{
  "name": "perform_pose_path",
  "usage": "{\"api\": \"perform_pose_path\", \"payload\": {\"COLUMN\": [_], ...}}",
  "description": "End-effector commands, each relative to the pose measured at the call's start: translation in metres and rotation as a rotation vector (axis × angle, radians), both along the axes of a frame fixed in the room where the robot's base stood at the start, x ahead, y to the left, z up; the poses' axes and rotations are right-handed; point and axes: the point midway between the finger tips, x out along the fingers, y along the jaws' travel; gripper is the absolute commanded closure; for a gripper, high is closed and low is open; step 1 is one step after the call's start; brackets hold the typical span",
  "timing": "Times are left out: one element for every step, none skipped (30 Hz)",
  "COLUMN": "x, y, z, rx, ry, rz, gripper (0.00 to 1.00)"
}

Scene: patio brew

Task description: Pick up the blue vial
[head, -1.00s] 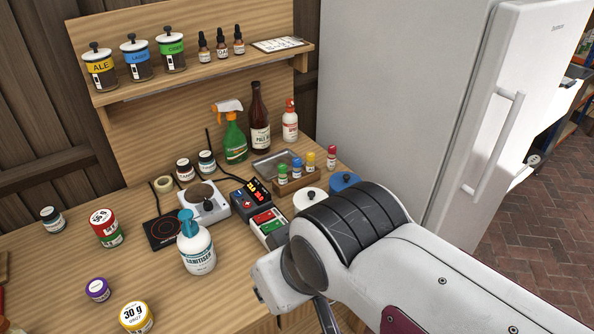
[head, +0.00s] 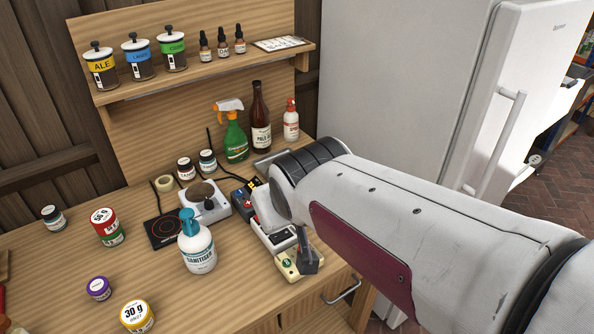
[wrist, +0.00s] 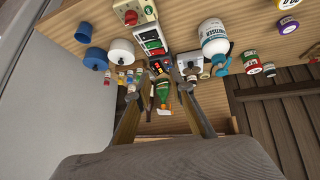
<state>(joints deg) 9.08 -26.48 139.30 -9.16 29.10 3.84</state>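The blue vial (wrist: 130,75) shows small in the wrist view, in a row of small vials, between a yellow-capped one (wrist: 121,74) and a green-capped one (wrist: 140,73). In the head view my arm hides the vials. My gripper (wrist: 162,94) shows in the wrist view with its two fingers wide apart and nothing between them. The vial row lies just left of the left fingertip in that view, apart from it as far as I can tell.
A spray bottle (head: 235,138), a brown bottle (head: 260,120) and a red-capped bottle (head: 291,122) stand near the back board. A sanitiser bottle (head: 197,250), a scale (head: 205,205) and control boxes (head: 300,264) crowd the counter. White (wrist: 121,52) and blue (wrist: 96,58) lidded containers stand near the vials.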

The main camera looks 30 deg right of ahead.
Motion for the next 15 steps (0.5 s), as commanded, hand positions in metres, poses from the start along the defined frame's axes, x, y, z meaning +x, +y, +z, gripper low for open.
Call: {"api": "perform_pose_path", "payload": {"x": [0.01,0.017,0.025,0.03,0.036,0.044,0.05,0.056,0.063,0.068,0.074,0.081,0.086,0.091,0.098], "y": [-0.009,-0.013,-0.02,-0.024,-0.029,-0.035,-0.04,-0.044,-0.051,-0.055,-0.06,-0.066,-0.07,-0.075,-0.081], "z": [-0.002,-0.002,-0.002,-0.003,-0.004,-0.004,-0.005,-0.005,-0.006,-0.008,-0.009,-0.01,-0.012,-0.013,-0.015], "rx": [-0.008,-0.014,-0.023,-0.028,-0.034,-0.041,-0.046,-0.05,-0.057,-0.062,-0.066,-0.073,-0.075,-0.079,-0.083], "ry": [-0.009,-0.019,-0.03,-0.039,-0.048,-0.059,-0.069,-0.079,-0.091,-0.098,-0.107,-0.118,-0.127,-0.136,-0.148], "rz": [-0.012,-0.016,-0.021,-0.026,-0.029,-0.034,-0.038,-0.04,-0.043,-0.045,-0.046,-0.049,-0.051,-0.052,-0.053], "gripper": [0.78,0.78,0.78,0.78,0.78,0.78,0.78,0.78,0.78,0.78,0.78,0.78,0.78,0.78,0.78]}}
